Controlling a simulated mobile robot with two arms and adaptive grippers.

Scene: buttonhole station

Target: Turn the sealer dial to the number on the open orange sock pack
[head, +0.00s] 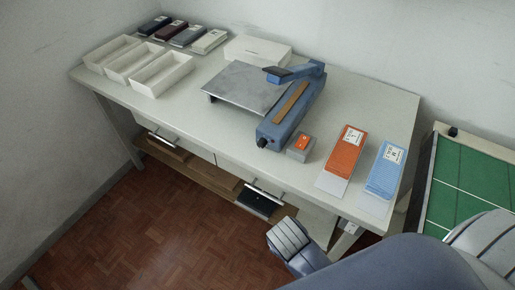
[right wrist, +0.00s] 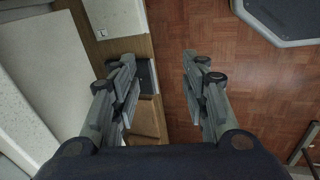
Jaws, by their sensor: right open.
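The blue sealer (head: 290,115) stands on the table with its lever arm at the back. A small black knob (head: 262,143), apparently the dial, is on its front end; its setting is too small to read. The orange sock pack (head: 341,158) lies right of the sealer, with a pale clear end toward the front edge. Its white label shows print I cannot read. My right gripper (right wrist: 157,75) is open and empty in the right wrist view, above the floor and beside the table's lower shelf. My left gripper is not in view.
A grey box with an orange switch (head: 302,142) sits between sealer and orange pack. A blue pack (head: 386,170) lies further right. A grey plate (head: 246,87), white box (head: 257,50), white trays (head: 162,74) and dark packs (head: 172,31) stand behind and left. The front left tabletop is clear.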

